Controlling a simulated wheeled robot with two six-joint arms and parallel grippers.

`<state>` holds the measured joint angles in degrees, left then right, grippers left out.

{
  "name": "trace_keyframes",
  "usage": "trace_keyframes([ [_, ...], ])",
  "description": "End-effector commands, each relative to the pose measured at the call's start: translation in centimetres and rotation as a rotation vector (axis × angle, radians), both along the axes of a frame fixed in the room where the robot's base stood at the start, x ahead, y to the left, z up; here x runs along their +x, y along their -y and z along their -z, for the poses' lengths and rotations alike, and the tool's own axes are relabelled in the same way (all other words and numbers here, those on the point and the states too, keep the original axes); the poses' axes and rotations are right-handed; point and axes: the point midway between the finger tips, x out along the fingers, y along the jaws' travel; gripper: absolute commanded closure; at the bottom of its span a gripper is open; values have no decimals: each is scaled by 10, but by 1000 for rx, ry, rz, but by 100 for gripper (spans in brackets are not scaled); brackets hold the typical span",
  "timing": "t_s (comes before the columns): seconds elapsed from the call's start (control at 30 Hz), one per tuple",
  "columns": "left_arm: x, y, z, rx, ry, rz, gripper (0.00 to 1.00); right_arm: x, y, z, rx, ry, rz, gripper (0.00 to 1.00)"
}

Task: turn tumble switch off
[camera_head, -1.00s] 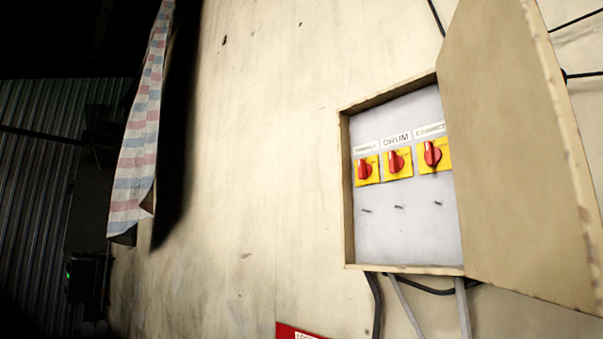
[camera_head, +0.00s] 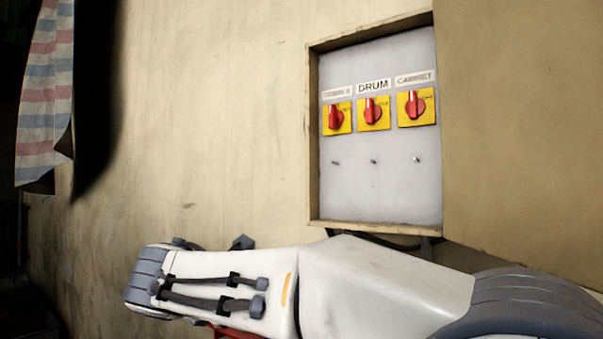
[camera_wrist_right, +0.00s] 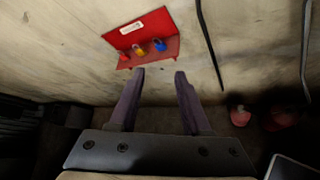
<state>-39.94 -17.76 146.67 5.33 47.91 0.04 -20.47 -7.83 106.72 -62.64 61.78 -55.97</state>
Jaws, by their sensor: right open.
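The tumble switch (camera_head: 335,118) is the leftmost of three red rotary knobs on yellow plates in the open wall box; its label is blurred. Its red handle looks nearly upright. My right arm comes in from the right below the box in the head view, its wrist lower left of the switch. My right gripper (camera_wrist_right: 160,75) shows in the right wrist view, fingers apart and empty, pointing toward the lower wall. The switch is not in that view. My left gripper is not in view.
The drum switch (camera_head: 373,113) and cabinet switch (camera_head: 416,107) sit right of the tumble switch. The box door (camera_head: 520,130) stands open at the right. A red holder (camera_wrist_right: 148,40) with padlocks is on the wall. A striped cloth (camera_head: 46,95) hangs at left.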

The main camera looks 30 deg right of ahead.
Motion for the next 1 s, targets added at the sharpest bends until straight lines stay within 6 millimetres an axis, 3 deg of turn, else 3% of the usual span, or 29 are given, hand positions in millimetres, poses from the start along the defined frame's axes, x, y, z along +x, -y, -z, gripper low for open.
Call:
trace_keyframes([
  [0.03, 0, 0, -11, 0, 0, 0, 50, 12, 28, -58, -175, 26, 12, 52],
  [0.1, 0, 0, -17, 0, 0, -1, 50, 17, 60, -128, -419, 34, 47, 52],
  [0.2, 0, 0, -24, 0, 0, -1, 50, 8, 93, -212, -712, 12, 140, 52],
  [0.33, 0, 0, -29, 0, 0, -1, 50, -12, 115, -287, -964, -41, 268, 52],
  [0.4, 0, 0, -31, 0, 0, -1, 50, -21, 120, -310, -1043, -65, 319, 52],
  [0.5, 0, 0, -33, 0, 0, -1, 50, -28, 125, -327, -1098, -85, 359, 52],
  [0.67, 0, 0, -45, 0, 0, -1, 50, -23, 141, -340, -1112, -94, 368, 52],
  [1.0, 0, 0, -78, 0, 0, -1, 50, -2, 194, -363, -1108, -92, 365, 52],
])
